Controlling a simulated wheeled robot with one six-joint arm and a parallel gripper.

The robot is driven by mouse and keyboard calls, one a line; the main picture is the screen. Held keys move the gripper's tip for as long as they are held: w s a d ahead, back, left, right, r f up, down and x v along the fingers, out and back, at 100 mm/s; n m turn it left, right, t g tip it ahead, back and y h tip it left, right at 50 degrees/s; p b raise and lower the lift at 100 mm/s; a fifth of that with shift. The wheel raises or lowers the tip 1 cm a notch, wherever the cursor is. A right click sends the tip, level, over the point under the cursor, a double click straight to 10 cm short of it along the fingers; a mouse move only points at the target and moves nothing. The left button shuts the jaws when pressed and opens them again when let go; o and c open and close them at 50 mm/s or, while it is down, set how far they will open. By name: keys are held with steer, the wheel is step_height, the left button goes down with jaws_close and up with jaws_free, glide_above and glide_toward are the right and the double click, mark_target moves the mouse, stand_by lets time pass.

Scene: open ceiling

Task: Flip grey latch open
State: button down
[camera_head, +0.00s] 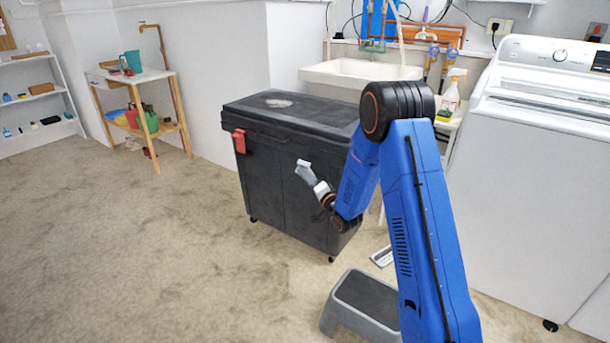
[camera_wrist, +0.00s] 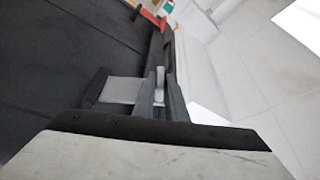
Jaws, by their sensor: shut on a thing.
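A black wheeled chest (camera_head: 275,185) stands in the middle of the head view, its lid down. The grey latch (camera_head: 303,163) appears as a light piece on the upper front of the chest, at the tip of my gripper (camera_head: 310,176). In the wrist view, my gripper (camera_wrist: 159,98) has its dark fingers shut on a narrow light grey piece of the latch (camera_wrist: 160,78). My fingers and gripper body hide part of the latch, so its exact angle is unclear. A red latch (camera_head: 239,140) is on the chest's left front; red also shows at the top of the wrist view.
A grey step stool (camera_head: 365,300) stands on the floor in front of the chest. A white sink (camera_head: 360,75) is behind it and a white washing machine (camera_head: 540,150) stands to the right. The carpet on the left is clear, up to a small wooden table (camera_head: 150,75).

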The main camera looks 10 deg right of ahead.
steer(key=shift+f, duration=0.25)
steer(key=c, duration=1.8)
jaws_free()
steer(key=shift+s+d, duration=0.1)
steer(key=shift+s, duration=0.05)
steer(key=v, duration=1.7)
steer(key=shift+s+r, duration=0.1)
steer(key=shift+r, duration=0.05)
